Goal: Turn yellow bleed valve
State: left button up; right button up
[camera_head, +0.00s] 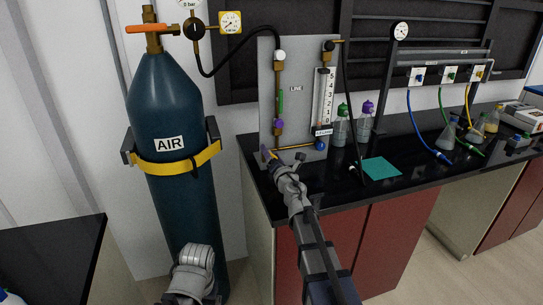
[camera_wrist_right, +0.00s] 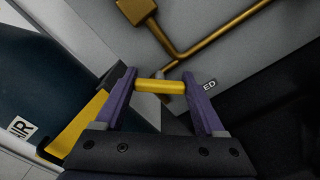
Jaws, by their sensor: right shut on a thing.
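The yellow bleed valve handle (camera_wrist_right: 160,86) is a short yellow bar in the right wrist view. It sits at the end of a brass pipe (camera_wrist_right: 172,45), beside a label of which only "ED" (camera_wrist_right: 209,85) shows. My right gripper (camera_wrist_right: 161,90) is shut on the handle, with one purple finger at each end of the bar. In the head view my right gripper (camera_head: 269,154) is at the lower left of the grey panel (camera_head: 267,75), and the handle is mostly hidden there. My left gripper is not in view; only part of my left arm shows at the bottom.
A dark blue AIR cylinder (camera_head: 165,105) with a yellow strap (camera_head: 180,166) stands left of the panel. A flowmeter (camera_head: 324,95) and a blue knob (camera_head: 320,144) are on the panel. Bottles (camera_head: 340,128) and a teal mat (camera_head: 381,168) are on the black bench (camera_head: 420,165) to the right.

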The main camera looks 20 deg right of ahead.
jog(key=m, duration=0.4)
jog(key=shift+m, duration=2.6)
jog(key=o, duration=1.3)
jog(key=shift+o, duration=0.2)
jog(key=shift+s, duration=0.1)
jog(key=shift+s+d+f, duration=0.1)
jog(key=shift+s, duration=1.8)
jog(key=shift+s+d, duration=0.1)
jog(key=shift+s, duration=1.8)
jog(key=shift+a, duration=0.1)
